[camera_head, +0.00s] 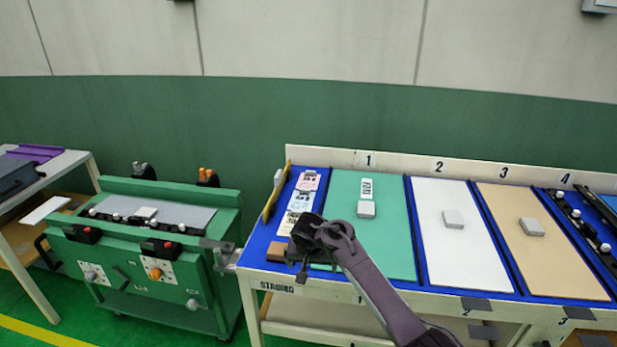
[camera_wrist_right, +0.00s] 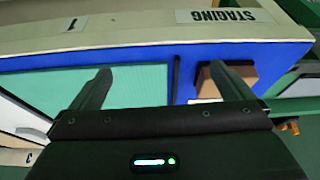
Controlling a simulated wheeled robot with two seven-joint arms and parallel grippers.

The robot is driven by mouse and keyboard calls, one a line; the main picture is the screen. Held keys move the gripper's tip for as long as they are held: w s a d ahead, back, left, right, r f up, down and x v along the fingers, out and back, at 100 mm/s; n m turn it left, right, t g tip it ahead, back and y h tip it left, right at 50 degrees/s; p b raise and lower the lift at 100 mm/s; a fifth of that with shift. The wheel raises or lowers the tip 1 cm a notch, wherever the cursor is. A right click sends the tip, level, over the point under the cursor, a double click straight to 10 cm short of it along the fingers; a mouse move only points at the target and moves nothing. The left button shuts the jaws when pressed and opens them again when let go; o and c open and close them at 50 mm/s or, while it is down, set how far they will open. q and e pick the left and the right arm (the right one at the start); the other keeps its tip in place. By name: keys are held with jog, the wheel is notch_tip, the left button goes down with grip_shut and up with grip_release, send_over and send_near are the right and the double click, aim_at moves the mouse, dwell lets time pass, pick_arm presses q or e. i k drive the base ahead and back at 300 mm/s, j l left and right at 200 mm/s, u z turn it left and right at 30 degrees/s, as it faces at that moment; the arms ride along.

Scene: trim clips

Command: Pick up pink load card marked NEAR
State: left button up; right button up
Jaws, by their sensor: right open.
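A pink card (camera_head: 308,181) lies at the far end of the blue staging strip (camera_head: 281,213), at the left of the long table. Its print is too small to read. Paler cards (camera_head: 300,201) lie in line nearer to me. My right gripper (camera_head: 303,250) is over the near end of the strip, beside a brown block (camera_head: 276,251) and well short of the pink card. In the right wrist view its two fingers (camera_wrist_right: 160,75) are apart and empty, with the brown block (camera_wrist_right: 240,78) by one finger. The pink card is not in that view. My left gripper is not in view.
Green (camera_head: 378,240), white (camera_head: 466,260) and tan (camera_head: 545,265) panels lie right of the strip, each with a small grey block. A yellow upright piece (camera_head: 271,196) edges the strip's left side. A green cart (camera_head: 150,255) stands left, across a narrow gap.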

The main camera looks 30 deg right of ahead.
aim_at(310, 179)
jog(key=i+l, duration=0.4)
jog(key=i, duration=0.15)
jog(key=i+l, duration=0.35)
jog(key=i, duration=0.15)
jog(key=i+l, duration=0.4)
jog(key=i, duration=0.15)
